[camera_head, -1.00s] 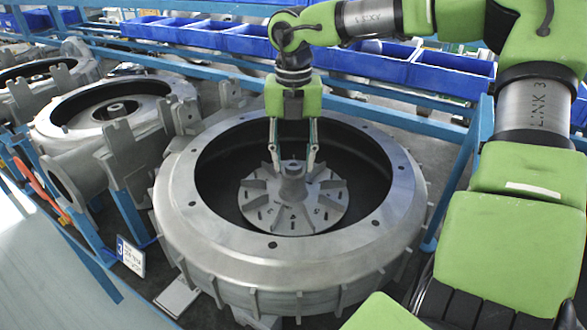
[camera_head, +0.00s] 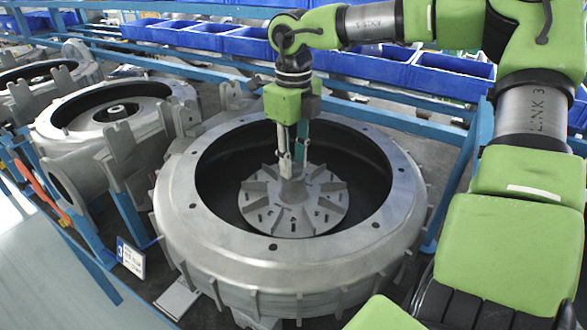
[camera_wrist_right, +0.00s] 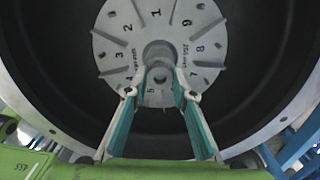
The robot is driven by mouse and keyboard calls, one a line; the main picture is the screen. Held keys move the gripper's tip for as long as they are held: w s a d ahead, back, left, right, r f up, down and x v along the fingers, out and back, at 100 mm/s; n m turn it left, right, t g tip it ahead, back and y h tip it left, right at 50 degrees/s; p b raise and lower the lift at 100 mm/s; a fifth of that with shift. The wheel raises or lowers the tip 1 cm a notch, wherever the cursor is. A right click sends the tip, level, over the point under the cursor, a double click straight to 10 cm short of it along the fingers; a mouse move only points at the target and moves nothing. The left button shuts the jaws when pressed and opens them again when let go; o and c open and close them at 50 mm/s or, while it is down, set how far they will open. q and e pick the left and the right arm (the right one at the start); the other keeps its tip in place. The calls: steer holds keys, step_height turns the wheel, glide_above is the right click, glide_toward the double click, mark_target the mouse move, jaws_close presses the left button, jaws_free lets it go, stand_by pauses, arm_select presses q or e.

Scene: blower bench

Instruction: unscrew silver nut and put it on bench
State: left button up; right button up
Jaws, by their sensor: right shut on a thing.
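The silver nut (camera_wrist_right: 158,50) shows as a round grey piece at the centre of the finned, numbered impeller disc (camera_head: 262,212). The disc also shows in the wrist view (camera_wrist_right: 118,40) and sits inside the round grey blower housing (camera_head: 215,258). My right gripper (camera_head: 292,172) points down into the housing from above and is shut on the nut. In the wrist view its two fingertips (camera_wrist_right: 159,82) lie on either side of the nut's near part. In the head view the fingers hide much of the nut. My left gripper is not in view.
The housing's wide raised rim surrounds the gripper. More grey castings (camera_head: 110,115) stand at the left. Blue bins (camera_head: 375,65) line the back behind a blue rail (camera_head: 385,118). A pale surface (camera_head: 50,270) lies at the lower left.

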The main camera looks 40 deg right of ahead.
steer(key=n, duration=0.8)
steer(key=shift+p, duration=0.35)
steer(key=n, duration=0.7)
steer(key=shift+p, duration=0.3)
steer(key=o, duration=0.8)
